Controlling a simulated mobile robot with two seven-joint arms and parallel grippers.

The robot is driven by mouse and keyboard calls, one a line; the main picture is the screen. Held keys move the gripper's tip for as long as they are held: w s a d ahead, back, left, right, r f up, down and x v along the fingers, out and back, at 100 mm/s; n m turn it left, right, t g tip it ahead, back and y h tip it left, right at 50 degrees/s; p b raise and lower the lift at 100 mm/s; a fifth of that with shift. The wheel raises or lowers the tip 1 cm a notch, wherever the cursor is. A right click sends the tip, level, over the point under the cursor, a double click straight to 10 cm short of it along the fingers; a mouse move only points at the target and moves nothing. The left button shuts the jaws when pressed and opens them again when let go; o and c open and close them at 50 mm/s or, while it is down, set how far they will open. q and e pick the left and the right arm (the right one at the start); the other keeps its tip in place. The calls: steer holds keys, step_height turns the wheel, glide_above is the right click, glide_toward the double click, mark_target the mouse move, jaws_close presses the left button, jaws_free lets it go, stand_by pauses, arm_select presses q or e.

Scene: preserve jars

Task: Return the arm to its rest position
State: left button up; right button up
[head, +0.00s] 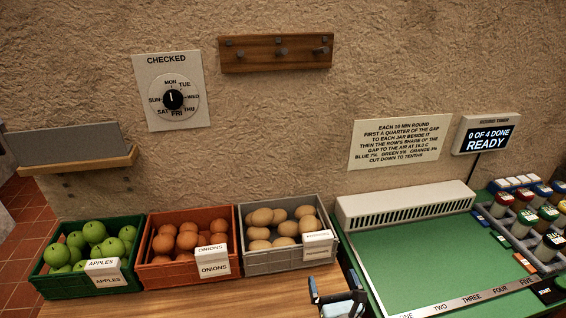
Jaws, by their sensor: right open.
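My right gripper (334,286) shows at the bottom edge of the head view, right of the middle. Its dark fingers point up and stand apart, with nothing visible between them. It is over the front of the wooden counter, between the grey crate and the green board. The rest of its arm is cut off by the lower edge. My left gripper and arm are not in view.
Crates of apples (128,232), onions (229,230) and brown round produce (322,256) stand left of the gripper. The green board (420,255) lies right, with a white vent (405,205) behind. Several jars (547,222) stand far right. A wall shelf (80,163) juts out left.

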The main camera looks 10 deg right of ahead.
steer(key=s+d+r+m+g, duration=0.25)
steer(key=s+m+g, duration=0.55)
steer(key=s+m, duration=0.7)
steer(key=s+d+r+m+g, duration=0.2)
steer(key=s+d+m+g, duration=0.2)
steer(key=s+m+g, duration=1.05)
steer(key=w+a+f+m+t+y+p, duration=0.2)
steer(key=w+a+f+t, duration=0.4)
steer(key=t, duration=0.8)
step_height(320, 180, down, 5)
steer(key=w+m+p, duration=0.1)
steer(key=w, duration=0.1)
steer(key=shift+w+a+r+m+y, duration=0.2)
steer(key=shift+w+a+m+y, duration=0.1)
steer(key=shift+m+y, duration=0.1)
